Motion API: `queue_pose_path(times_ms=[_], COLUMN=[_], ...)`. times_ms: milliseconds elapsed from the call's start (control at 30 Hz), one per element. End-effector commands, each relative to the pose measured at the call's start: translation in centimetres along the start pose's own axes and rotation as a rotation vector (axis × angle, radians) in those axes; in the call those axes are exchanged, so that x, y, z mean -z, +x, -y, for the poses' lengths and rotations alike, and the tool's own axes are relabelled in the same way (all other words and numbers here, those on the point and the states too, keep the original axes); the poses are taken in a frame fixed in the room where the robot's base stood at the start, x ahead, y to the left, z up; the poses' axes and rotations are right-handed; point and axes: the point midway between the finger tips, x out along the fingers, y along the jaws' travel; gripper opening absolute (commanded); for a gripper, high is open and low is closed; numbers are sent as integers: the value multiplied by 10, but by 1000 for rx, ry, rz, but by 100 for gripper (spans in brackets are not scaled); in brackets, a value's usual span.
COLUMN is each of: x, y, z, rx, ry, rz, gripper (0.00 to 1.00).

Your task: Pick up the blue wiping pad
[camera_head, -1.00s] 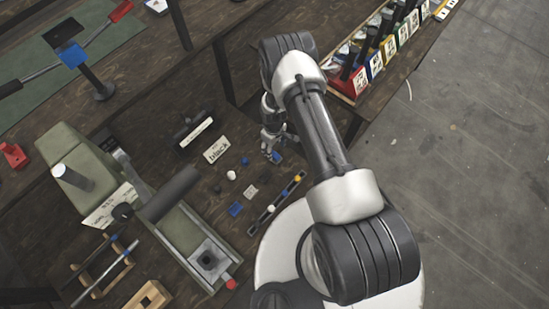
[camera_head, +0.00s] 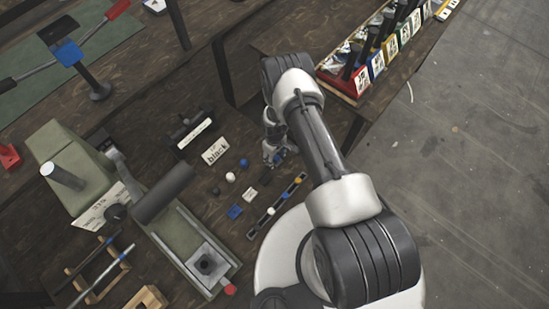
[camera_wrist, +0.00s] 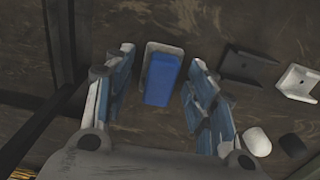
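The blue wiping pad (camera_wrist: 163,80) lies in the upper middle of the wrist view. It is a rectangular blue block with a pale grey rim or backing around its top end. My gripper (camera_wrist: 163,58) is open, with one blue-lined finger on each side of the pad and a visible gap to each. The height of the fingers above the pad is hard to judge. In the head view, my gripper (camera_head: 275,154) is low over the dark bench, with a small blue patch (camera_head: 279,159) beside it, partly hidden by the fingers.
A black bracket (camera_wrist: 250,68) and a white bracket (camera_wrist: 298,81) lie right of the pad. A green press (camera_head: 80,165) stands at the left. A blue block (camera_head: 235,211) and a dark strip with coloured knobs (camera_head: 277,206) lie nearby. Colour-marked bins (camera_head: 362,78) stand at upper right.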

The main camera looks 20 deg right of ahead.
Motion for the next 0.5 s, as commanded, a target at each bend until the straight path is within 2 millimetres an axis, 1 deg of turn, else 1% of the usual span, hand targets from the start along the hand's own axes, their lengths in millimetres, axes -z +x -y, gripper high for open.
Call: queue_pose_path(times_ms=[33,67,500], x=[0,0,0], y=[0,0,0], z=[0,0,0], rx=[0,0,0], ry=[0,0,0], rz=[0,0,0], gripper=[45,43,13])
